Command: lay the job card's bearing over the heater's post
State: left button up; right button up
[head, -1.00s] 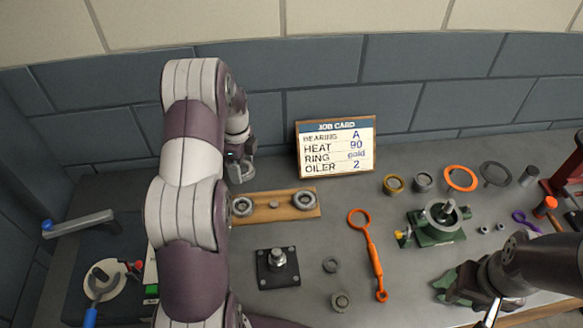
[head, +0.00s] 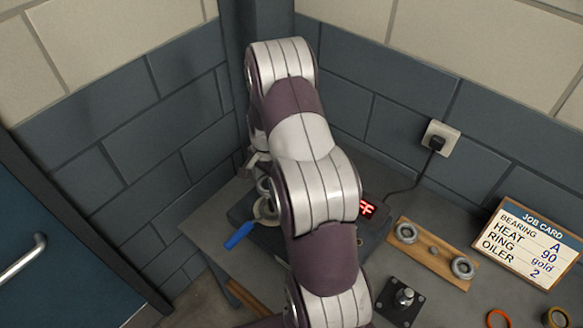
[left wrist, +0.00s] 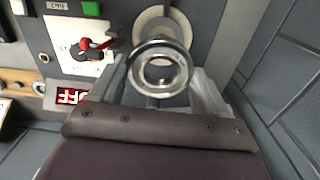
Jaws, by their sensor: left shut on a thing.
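My left gripper (left wrist: 160,82) is shut on a steel bearing ring (left wrist: 160,62), held between its two fingers in the left wrist view. The bearing is over or near the heater's pale round plate (left wrist: 155,22); its height above it is hard to judge. The heater's post is not clear, largely hidden by the bearing. In the head view the left gripper (head: 262,172) is at the heater (head: 240,213), partly hidden by my arm. The job card (head: 528,243) reads bearing A, heat 90, ring gold, oiler 2. My right gripper is out of view.
The heater's red display (left wrist: 72,95) reads OFF, beside a red-and-black knob (left wrist: 92,46). A blue handle (head: 238,235) sticks out from the heater. A wooden board (head: 432,256) holds two bearings. A black plate with a post (head: 404,299) stands in front.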

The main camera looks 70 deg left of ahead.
pick_arm(q)
jog(key=shift+d+f+n, duration=0.1)
jog(key=shift+f+n, duration=0.1)
jog(key=shift+n, duration=0.4)
jog(key=shift+w+a+f+n, duration=0.1)
jog(key=shift+w+a+n, duration=0.1)
jog(key=shift+n, duration=0.7)
notch_tip(320, 180, down, 4)
jog(key=b, duration=0.3)
jog(key=shift+r, duration=0.35)
jog(key=shift+f+b, duration=2.1)
jog(key=shift+f, duration=1.15)
jog(key=shift+f, duration=0.1)
jog(key=o, duration=1.2)
